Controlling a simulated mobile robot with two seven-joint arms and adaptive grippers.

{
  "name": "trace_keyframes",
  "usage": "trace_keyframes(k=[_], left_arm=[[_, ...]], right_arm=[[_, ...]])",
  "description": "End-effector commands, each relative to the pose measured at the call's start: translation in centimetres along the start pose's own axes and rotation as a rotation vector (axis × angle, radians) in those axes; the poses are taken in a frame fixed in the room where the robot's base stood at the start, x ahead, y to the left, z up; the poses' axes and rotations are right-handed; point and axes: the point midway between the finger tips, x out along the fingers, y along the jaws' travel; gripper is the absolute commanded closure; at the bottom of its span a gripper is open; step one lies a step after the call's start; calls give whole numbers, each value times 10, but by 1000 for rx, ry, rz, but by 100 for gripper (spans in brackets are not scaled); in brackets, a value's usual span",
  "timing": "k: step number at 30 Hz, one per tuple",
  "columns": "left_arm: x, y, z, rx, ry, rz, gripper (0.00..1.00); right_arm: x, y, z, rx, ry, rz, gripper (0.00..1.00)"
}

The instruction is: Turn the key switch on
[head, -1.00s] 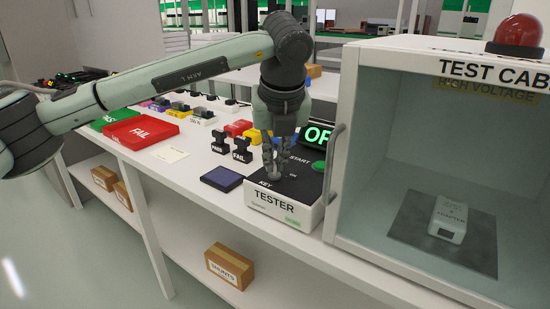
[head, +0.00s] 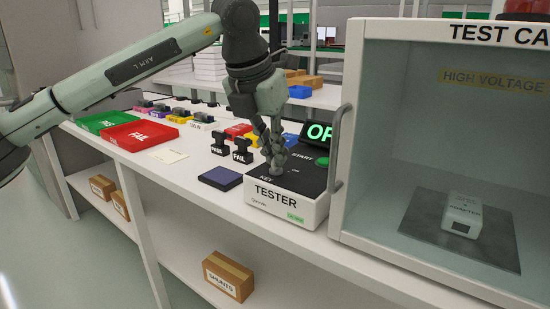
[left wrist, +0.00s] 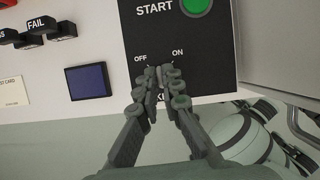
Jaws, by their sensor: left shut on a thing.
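The white tester (head: 285,206) stands on the bench with a black top panel. Its key switch is hidden between my left gripper's fingers, above the word KEY. In the left wrist view the OFF and ON labels show on the black panel (left wrist: 140,40), on either side just beyond the fingertips. My left gripper (head: 275,166) is shut on the key at the panel; it also shows in the left wrist view (left wrist: 160,80). The key's angle cannot be seen. A green START button (head: 322,161) and a lit green display (head: 319,132) are behind it. My right gripper is not in view.
The test cabinet (head: 347,130), with a vertical handle (head: 337,150), stands close to the tester's right. An adapter (head: 462,214) lies inside. A red FAIL tray (head: 140,134) lies further left.

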Motion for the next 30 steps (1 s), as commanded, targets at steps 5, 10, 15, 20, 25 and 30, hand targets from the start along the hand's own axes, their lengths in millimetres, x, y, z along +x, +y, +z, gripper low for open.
trace_keyframes(k=[5,10,15,20,25,30], left_arm=[[0,2,0,153,1,-67,100],[-2,3,1,300,0,-127,100],[-2,4,2,437,1,-185,100],[-2,4,2,547,1,-229,100],[-1,4,2,634,1,-264,100],[-1,4,2,689,1,-286,100]], right_arm=[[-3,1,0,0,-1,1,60],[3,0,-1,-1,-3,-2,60],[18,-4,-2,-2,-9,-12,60],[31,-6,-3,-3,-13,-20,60],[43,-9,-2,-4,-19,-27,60],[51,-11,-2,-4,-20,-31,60]])
